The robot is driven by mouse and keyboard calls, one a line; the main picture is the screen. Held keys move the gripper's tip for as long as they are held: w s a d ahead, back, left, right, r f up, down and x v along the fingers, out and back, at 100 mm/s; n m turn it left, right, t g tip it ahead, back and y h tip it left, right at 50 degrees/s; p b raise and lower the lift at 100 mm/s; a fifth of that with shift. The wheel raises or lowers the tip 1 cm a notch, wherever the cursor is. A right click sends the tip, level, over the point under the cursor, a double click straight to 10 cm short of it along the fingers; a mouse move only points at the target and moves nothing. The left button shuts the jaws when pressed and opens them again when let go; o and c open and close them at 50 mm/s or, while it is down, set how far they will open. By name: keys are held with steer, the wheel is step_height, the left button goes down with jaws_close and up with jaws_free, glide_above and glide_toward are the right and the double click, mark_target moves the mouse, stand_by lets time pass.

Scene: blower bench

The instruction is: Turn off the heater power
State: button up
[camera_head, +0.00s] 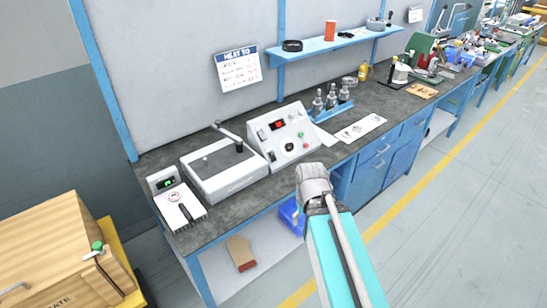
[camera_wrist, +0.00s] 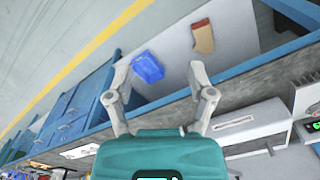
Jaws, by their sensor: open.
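A light grey control box (camera_head: 283,137) stands on the bench in the head view. Its sloped face has a red display (camera_head: 278,125), a dark round dial (camera_head: 290,147), and small red and green controls. I cannot tell which control is the heater power or how it is set. My gripper (camera_wrist: 157,72) shows in the wrist view with its two fingers apart and nothing between them. It is above the bench's front edge, apart from the box. In the head view my arm hides the area in front of the bench.
A grey unit with a lever (camera_head: 222,170) stands left of the control box, and a small device with a green display (camera_head: 175,201) is farther left. Bottles in a blue rack (camera_head: 334,111) stand right. A sign (camera_head: 238,70) hangs behind. A blue bin (camera_wrist: 148,67) sits below.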

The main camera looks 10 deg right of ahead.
steer(key=shift+w, duration=0.1)
steer(key=c, duration=0.4)
steer(key=shift+w+a+f+m, duration=0.1)
steer(key=shift+w+m, duration=0.4)
steer(key=c, duration=0.5)
steer(key=w+m, duration=0.2)
steer(key=w+m+t+y+b, duration=0.1)
steer(key=w+m, duration=0.1)
steer(key=w+a+m+t+y, duration=0.1)
steer(key=w+m, duration=0.1)
steer(key=w, duration=0.1)
steer(key=shift+w+f, duration=0.1)
steer(key=shift+f, duration=0.15)
jaws_close()
steer(key=w+d+r+m+t+y+b, duration=0.1)
steer(key=w+m+t, duration=0.2)
steer(key=w+m, duration=0.8)
steer(key=w+d+r+m+t+y+b, duration=0.1)
steer(key=w+r+m+t+y+b, duration=0.1)
steer(key=w+m, duration=0.9)
steer(key=shift+w+d+r+m+t+y+b, duration=0.15)
steer(key=shift+w+d+m+t+y+b, duration=0.15)
steer(key=shift+t, duration=0.6)
